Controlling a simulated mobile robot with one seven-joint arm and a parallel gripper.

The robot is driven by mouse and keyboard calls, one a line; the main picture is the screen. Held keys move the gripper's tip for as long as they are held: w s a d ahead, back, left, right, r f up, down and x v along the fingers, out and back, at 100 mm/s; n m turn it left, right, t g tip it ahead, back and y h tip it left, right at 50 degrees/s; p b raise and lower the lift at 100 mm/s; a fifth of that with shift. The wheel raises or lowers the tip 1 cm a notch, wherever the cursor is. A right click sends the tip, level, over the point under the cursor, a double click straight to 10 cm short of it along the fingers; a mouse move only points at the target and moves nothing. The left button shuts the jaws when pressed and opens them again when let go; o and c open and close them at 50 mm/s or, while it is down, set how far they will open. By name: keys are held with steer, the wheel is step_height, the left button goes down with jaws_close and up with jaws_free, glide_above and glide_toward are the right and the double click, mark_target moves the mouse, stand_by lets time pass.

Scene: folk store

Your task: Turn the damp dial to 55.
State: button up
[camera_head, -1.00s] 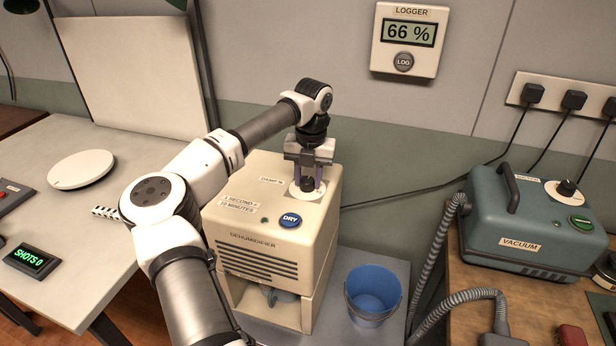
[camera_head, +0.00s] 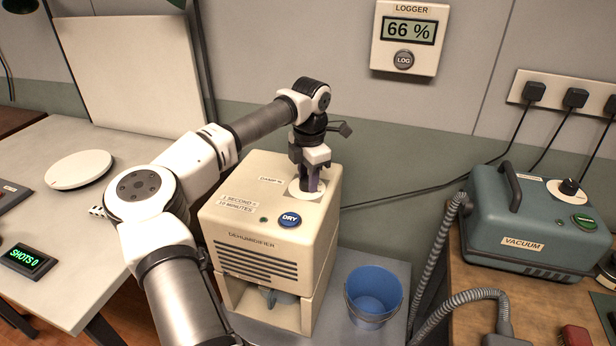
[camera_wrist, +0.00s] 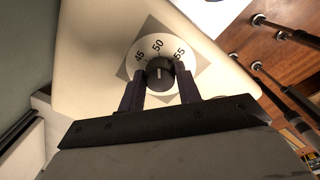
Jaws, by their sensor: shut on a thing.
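The damp dial (camera_wrist: 159,70) is a small dark round knob on a white scale disc marked 45, 50 and 55, on top of the cream dehumidifier (camera_head: 262,235). In the wrist view its pale pointer line points roughly towards 50. My gripper (camera_wrist: 160,88) points down with one dark finger on each side of the knob, shut on it. In the head view my gripper (camera_head: 309,188) hides the knob, and only part of the white disc (camera_head: 294,191) shows.
A blue DRY button (camera_head: 290,220) and a small green lamp sit at the front of the dehumidifier's top. The wall logger (camera_head: 409,35) reads 66 %. A blue bucket (camera_head: 374,295) stands to the right, and a teal vacuum (camera_head: 530,225) stands farther right.

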mark_target(307, 181)
steer(key=m, duration=0.4)
steer(key=shift+m, duration=0.3)
steer(key=m, duration=0.4)
steer(key=shift+m+h, duration=0.3)
steer(key=o, duration=1)
steer(key=shift+c, duration=0.2)
steer(key=shift+s, duration=0.1)
step_height(307, 181, up, 14)
steer(key=b, duration=0.1)
steer(key=shift+s+a+b, duration=0.15)
steer(key=shift+s+b, duration=0.15)
steer(key=shift+b, duration=0.1)
